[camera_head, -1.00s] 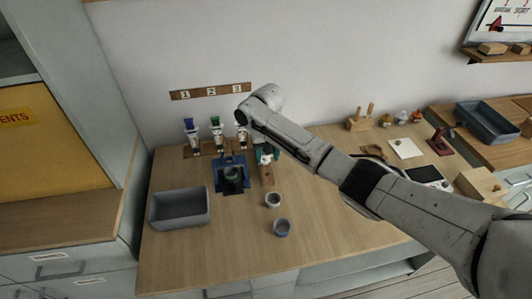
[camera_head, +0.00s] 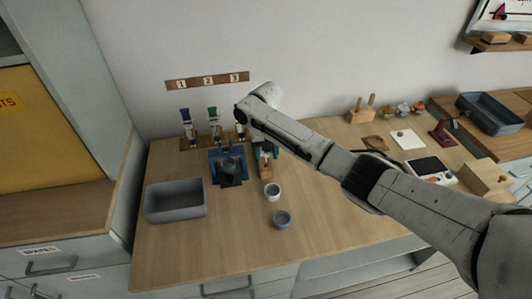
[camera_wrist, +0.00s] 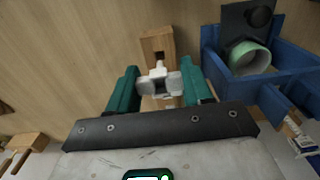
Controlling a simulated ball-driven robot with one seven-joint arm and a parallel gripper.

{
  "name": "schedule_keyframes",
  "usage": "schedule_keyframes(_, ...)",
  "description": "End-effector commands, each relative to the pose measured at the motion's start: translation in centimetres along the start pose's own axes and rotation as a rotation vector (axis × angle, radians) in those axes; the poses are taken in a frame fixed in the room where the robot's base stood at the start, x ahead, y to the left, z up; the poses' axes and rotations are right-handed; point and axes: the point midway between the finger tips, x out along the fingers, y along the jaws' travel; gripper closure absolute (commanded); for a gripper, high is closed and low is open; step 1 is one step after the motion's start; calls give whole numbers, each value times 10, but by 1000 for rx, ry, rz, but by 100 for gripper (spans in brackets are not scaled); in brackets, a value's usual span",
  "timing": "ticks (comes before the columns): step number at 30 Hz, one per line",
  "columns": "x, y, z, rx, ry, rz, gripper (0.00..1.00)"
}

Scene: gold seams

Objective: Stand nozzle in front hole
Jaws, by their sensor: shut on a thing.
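My gripper (camera_wrist: 161,85) has teal fingers shut on a small white nozzle (camera_wrist: 158,80), which sits between the fingertips. A narrow wooden block (camera_wrist: 150,42) with a dark square hole (camera_wrist: 158,57) lies just beyond the nozzle in the wrist view. The nozzle's tip overlaps the near edge of that hole in the picture; I cannot tell whether it is inside. Other holes in the block may be hidden by the nozzle and gripper. In the head view my gripper (camera_head: 264,153) is at the back of the table, right of a blue stand.
The blue stand (camera_wrist: 230,80) holds a pale green cup (camera_wrist: 250,57) close to my right finger in the wrist view. A grey bin (camera_head: 175,201) is left. Bottles (camera_head: 214,127) stand behind.

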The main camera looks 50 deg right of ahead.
Motion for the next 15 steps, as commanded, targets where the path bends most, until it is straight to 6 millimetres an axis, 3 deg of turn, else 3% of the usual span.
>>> schedule_keyframes(15, 5, 0, 1, 0, -1, 0, 67)
